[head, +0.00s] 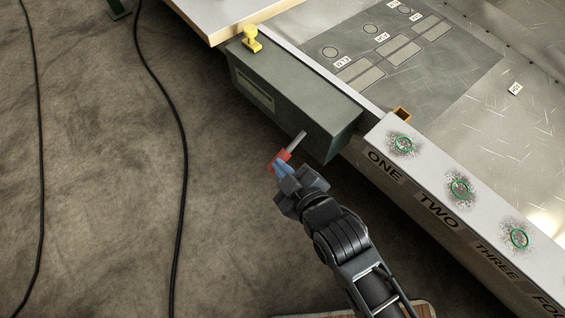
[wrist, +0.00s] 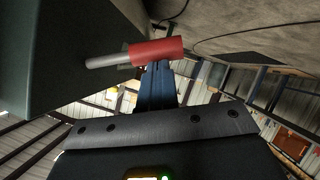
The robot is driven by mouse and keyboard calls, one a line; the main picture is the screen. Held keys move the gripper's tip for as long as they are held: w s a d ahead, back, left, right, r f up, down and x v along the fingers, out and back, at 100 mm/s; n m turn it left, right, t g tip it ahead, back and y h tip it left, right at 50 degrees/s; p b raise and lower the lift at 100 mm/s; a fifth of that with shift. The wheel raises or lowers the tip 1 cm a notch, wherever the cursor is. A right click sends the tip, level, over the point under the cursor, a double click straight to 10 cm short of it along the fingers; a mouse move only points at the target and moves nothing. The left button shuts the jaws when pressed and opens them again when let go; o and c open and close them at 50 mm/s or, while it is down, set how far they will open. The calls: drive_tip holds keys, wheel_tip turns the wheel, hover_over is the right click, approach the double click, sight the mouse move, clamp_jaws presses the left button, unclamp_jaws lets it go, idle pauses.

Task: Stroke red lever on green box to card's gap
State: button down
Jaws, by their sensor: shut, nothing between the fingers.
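The green box (head: 285,98) hangs on the side of the grey bench, its end face toward the lower right. A lever with a red grip (head: 281,160) and a grey metal shaft sticks out from that end of the box. In the wrist view the red lever (wrist: 157,50) lies across the tips of my blue fingers, and the box (wrist: 50,50) fills the left. My gripper (head: 281,170) is shut and empty, its fingertips at the red grip, seemingly touching it. A pale card strip (head: 255,92) shows on the box's long side; its gap is too small to make out.
A yellow clamp-like piece (head: 251,38) sits at the box's far top end. A white rail (head: 430,160) with green-ringed spots labelled ONE, TWO, THREE runs to the right. Black cables (head: 180,130) lie on the floor; the floor left of the box is otherwise clear.

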drive_tip(key=shift+f, duration=0.55)
